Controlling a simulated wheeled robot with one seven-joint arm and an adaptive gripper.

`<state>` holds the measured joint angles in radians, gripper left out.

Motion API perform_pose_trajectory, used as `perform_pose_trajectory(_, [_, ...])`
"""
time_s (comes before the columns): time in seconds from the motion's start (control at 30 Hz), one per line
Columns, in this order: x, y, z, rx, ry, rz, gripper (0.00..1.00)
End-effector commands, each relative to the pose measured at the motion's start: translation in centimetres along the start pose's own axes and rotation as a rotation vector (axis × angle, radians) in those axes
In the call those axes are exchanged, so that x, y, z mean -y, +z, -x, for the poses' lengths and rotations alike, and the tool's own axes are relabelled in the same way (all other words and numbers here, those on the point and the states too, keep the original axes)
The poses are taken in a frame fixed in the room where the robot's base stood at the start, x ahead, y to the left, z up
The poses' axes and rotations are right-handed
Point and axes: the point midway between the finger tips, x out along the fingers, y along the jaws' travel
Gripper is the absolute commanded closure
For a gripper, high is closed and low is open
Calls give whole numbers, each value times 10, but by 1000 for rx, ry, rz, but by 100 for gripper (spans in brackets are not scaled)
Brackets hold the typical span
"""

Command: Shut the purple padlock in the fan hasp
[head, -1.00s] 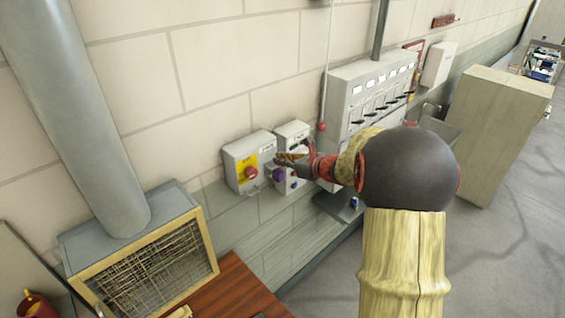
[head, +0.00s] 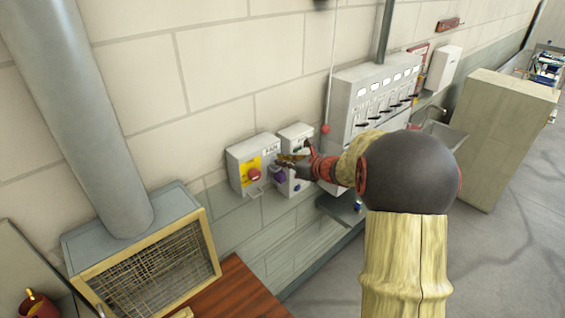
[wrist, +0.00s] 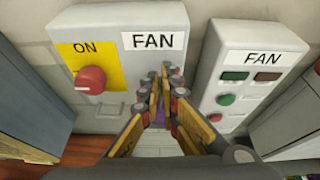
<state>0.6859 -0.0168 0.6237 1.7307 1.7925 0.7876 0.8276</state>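The fan isolator box (head: 244,154) is on the wall, with a yellow plate and a red knob (head: 254,174). In the wrist view the box (wrist: 115,20) reads FAN, and ON shows beside its red knob (wrist: 91,80). A small grey loop, seemingly the hasp (head: 255,189), sits below the knob. The purple padlock (head: 279,174) is at my gripper's fingertips, right of the hasp and apart from the knob. My gripper (head: 286,163) looks nearly closed around it. In the wrist view the fingers (wrist: 165,85) hide most of the padlock; its shackle cannot be made out.
A second FAN box (head: 295,140) with buttons is close on the right. Beyond it stands a larger grey switch panel (head: 362,80). A heater with a wire grille (head: 150,265) and a wooden top (head: 240,290) are at lower left.

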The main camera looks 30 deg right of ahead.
Motion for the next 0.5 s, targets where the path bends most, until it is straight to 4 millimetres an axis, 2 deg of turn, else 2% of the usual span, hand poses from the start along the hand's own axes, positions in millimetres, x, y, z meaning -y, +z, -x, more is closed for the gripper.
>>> perform_pose_trajectory(0.43, [0, -1, 0, 1, 0, 1, 100])
perform_pose_trajectory(0.5, [0, -1, 0, 1, 0, 1, 93])
